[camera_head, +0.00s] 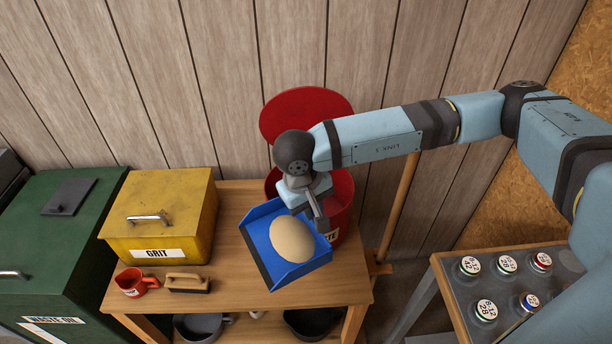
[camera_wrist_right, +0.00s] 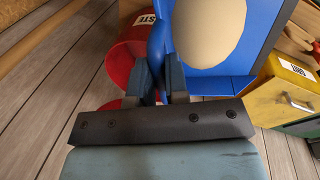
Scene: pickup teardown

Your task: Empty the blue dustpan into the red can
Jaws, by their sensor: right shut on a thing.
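The blue dustpan (camera_head: 309,270) is held above the front right of the wooden table, with a rounded tan heap (camera_head: 292,239) on it. My right gripper (camera_head: 317,213) is shut on the dustpan's handle (camera_wrist_right: 157,42), which shows between the fingers in the right wrist view. The red can (camera_head: 343,198) stands behind the dustpan, partly hidden by it and by my right wrist. Its round red lid (camera_head: 305,113) is raised at the back. The can also shows in the right wrist view (camera_wrist_right: 124,58). My left gripper is out of view.
A yellow grit box (camera_head: 190,205), a red measuring cup (camera_head: 132,283) and a brush (camera_head: 188,284) are on the wooden table (camera_head: 230,290) to the left. A green waste bin (camera_head: 50,235) stands further left. A rack of labelled jars (camera_head: 470,300) is at the right.

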